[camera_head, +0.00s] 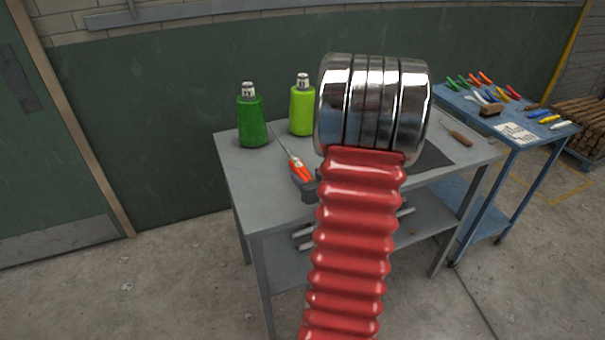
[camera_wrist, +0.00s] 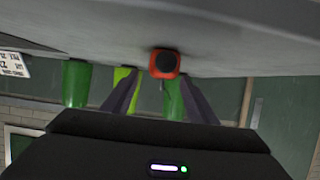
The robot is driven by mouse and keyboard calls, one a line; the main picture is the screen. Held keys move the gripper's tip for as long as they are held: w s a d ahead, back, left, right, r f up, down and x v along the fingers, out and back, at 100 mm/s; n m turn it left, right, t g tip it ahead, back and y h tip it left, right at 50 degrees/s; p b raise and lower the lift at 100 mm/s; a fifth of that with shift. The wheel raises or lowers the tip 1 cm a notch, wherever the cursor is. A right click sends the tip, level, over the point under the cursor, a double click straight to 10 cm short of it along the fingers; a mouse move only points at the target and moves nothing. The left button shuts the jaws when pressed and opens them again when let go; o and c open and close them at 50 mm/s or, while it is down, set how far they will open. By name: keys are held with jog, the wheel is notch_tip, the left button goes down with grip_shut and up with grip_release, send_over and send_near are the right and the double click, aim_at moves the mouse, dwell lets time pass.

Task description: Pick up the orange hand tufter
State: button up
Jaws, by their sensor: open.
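The orange hand tufter (camera_head: 300,171) lies on the grey table, its thin metal shaft pointing toward the bottles at the back left. In the wrist view, which looks upside down, its orange handle end with a black centre (camera_wrist: 164,63) faces me. My gripper (camera_wrist: 158,80) is open, and the handle end appears between its two dark fingers, toward the right one. I cannot tell whether it lies within their reach.
A dark green bottle (camera_head: 252,120) and a lime bottle (camera_head: 302,108) stand at the back of the grey table (camera_head: 250,190). The wrist view shows another green container (camera_wrist: 76,83). A wooden-handled hook tool (camera_head: 458,137) lies to the right. A blue cart (camera_head: 480,125) holds several tools.

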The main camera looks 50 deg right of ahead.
aim_at(305, 173)
jog(key=shift+w+d+f, duration=0.2)
jog(key=shift+w, duration=0.2)
jog(key=shift+x, duration=2.55)
grip_shut()
